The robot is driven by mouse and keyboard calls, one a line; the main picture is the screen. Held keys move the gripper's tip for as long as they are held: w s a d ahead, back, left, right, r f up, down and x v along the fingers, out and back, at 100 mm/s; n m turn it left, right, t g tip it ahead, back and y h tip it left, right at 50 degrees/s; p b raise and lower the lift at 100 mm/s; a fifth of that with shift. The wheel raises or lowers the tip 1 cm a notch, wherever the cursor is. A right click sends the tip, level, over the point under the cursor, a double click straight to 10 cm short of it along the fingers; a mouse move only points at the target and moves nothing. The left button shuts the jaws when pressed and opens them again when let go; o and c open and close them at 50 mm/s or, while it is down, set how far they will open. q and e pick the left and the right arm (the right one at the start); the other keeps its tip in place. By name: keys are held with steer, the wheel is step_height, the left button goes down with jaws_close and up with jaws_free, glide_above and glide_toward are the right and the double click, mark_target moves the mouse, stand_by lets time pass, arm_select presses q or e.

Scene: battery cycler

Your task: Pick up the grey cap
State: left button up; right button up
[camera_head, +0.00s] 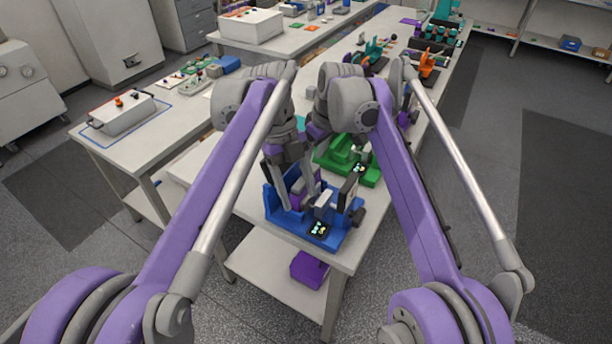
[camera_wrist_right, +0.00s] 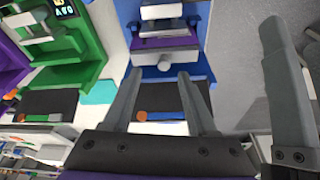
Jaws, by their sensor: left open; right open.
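A blue fixture (camera_head: 330,238) stands at the near end of the long bench, with a small display (camera_head: 318,229) on its front. A light grey piece (camera_head: 322,201) sits in it; I cannot tell for sure that this is the grey cap. My left gripper (camera_head: 298,200) is open, fingers pointing down at the fixture's left part. In the right wrist view, my right gripper (camera_wrist_right: 158,75) is open and empty, its fingertips below a purple block (camera_wrist_right: 165,57) in the blue fixture (camera_wrist_right: 197,68). Grey pieces (camera_wrist_right: 165,29) show above that block. In the head view, the arms hide much of the right gripper.
A green fixture (camera_head: 369,177) stands just behind the blue one; it also shows in the wrist view (camera_wrist_right: 90,68). A large grey finger (camera_wrist_right: 287,80) rises close on the right of that view. A purple box (camera_head: 309,269) lies on the shelf below. A side bench holds a white box (camera_head: 122,115).

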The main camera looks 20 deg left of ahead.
steer(key=x, duration=0.4)
steer(key=shift+s+a+f, duration=0.2)
steer(key=shift+a+f, duration=0.05)
steer(key=shift+f, duration=0.1)
jaws_close()
